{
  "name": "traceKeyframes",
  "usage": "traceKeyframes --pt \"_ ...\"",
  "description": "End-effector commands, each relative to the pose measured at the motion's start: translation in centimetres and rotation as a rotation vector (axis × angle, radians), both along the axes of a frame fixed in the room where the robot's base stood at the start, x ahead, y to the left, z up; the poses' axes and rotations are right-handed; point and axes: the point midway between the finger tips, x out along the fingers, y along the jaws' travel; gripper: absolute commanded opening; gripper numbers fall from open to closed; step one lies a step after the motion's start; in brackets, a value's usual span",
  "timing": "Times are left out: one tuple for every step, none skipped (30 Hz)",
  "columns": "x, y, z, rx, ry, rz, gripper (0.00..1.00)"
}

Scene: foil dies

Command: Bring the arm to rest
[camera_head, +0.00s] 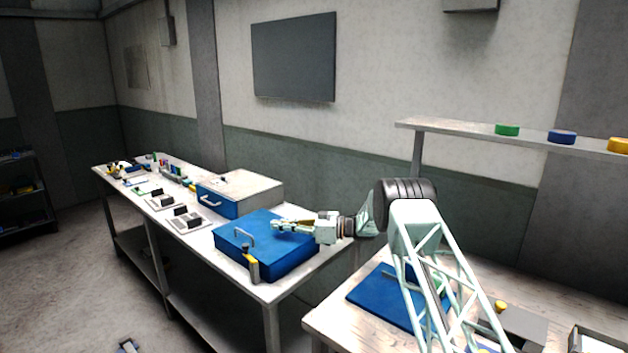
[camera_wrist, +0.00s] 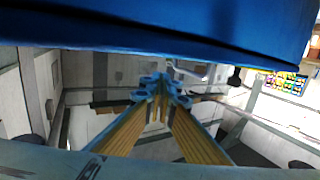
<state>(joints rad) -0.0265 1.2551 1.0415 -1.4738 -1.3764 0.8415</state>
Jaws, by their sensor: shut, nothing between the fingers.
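My gripper (camera_head: 281,226) extends to the left from my pale arm, level with the top of a blue case (camera_head: 262,262) on the long bench. In the head view it overlaps the case top; I cannot tell whether it touches. In the wrist view my gripper (camera_wrist: 160,90) has its yellow fingers drawn together at the tips, with nothing between them. A broad blue surface (camera_wrist: 190,25), likely the case, fills the top of that view close by.
A grey case with a blue front (camera_head: 222,204) stands behind the blue case. Small trays and parts line the bench further left. A nearer table (camera_head: 330,318) holds a blue mat (camera_head: 372,300). A shelf (camera_head: 450,126) carries green, blue and yellow discs.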

Motion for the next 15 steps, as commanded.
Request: traceKeyframes --pt "0.0 0.0 0.0 0.000 0.000 0.000 0.00" --pt "0.3 -0.1 0.6 -0.002 -0.004 -0.010 0.00" --pt "0.5 -0.2 1.0 -0.002 -0.008 -0.018 0.00" --pt "0.6 -0.2 1.3 -0.004 -0.010 -0.024 0.00" --pt "0.8 -0.3 1.6 -0.005 -0.012 -0.030 0.00" --pt "1.0 -0.4 2.0 -0.008 -0.015 -0.040 0.00" --pt "1.2 -0.4 2.3 -0.009 -0.017 -0.047 0.00" --pt "1.4 -0.5 2.6 -0.011 -0.020 -0.053 0.00" --pt "1.6 -0.6 3.1 -0.013 -0.024 -0.063 0.00" --pt "1.8 -0.6 3.5 -0.014 -0.027 -0.070 0.00" --pt "2.0 -0.7 3.8 -0.017 -0.029 -0.079 0.00" --pt "2.2 -0.8 4.2 -0.019 -0.032 -0.090 0.00" --pt "2.4 -0.9 4.8 -0.021 -0.037 -0.099 0.00" --pt "2.6 -1.0 5.3 -0.024 -0.041 -0.109 0.00" --pt "3.0 -1.2 6.0 -0.027 -0.046 -0.123 0.00"
